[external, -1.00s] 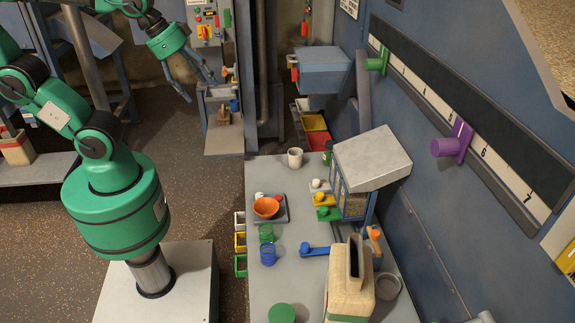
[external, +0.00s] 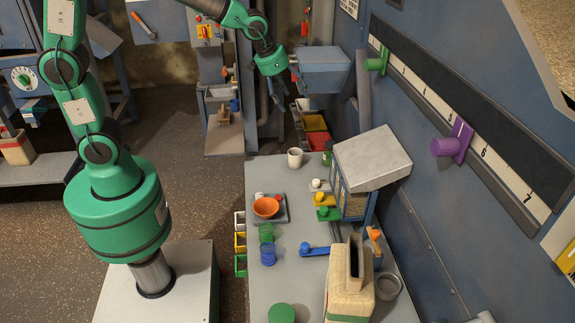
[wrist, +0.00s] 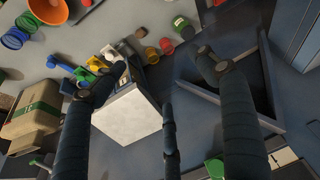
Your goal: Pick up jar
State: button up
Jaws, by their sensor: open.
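My gripper is open and empty. In the wrist view its dark fingers (wrist: 163,65) are spread, with nothing between them. In the external view it (external: 283,95) hangs in front of the blue box beyond the table's far end. A small dark green jar (external: 328,153) stands at the table's far end, partly hidden by the grey-topped cabinet. It seems to be the green and white jar (wrist: 183,26) at the top of the wrist view, beyond the fingertips and apart from them.
A white cup (external: 295,157) stands left of the jar. The grey-topped cabinet (external: 372,158) rises close beside it. An orange bowl (external: 266,207), a blue cup (external: 268,254) and a beige container (external: 349,287) stand nearer on the table. Blue wall lies right.

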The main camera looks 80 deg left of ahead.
jog(key=w+a+f, duration=0.5)
jog(key=w+f, duration=0.3)
jog(key=f, duration=0.2)
jog(key=n+b, duration=0.2)
send_near(327, 144)
jog(key=shift+w+d+f, duration=0.2)
jog(key=shift+w+f, duration=0.25)
jog(key=shift+g, duration=0.3)
jog(key=b+x, duration=0.1)
jog(key=x, duration=0.7)
jog(key=shift+a+f, duration=0.15)
jog(key=shift+f, duration=0.05)
jog(key=shift+w, duration=0.1)
jog(key=shift+f, duration=0.1)
jog(key=shift+b+x, duration=0.85)
jog(key=shift+x, duration=1.65)
jog(key=shift+w, duration=0.15)
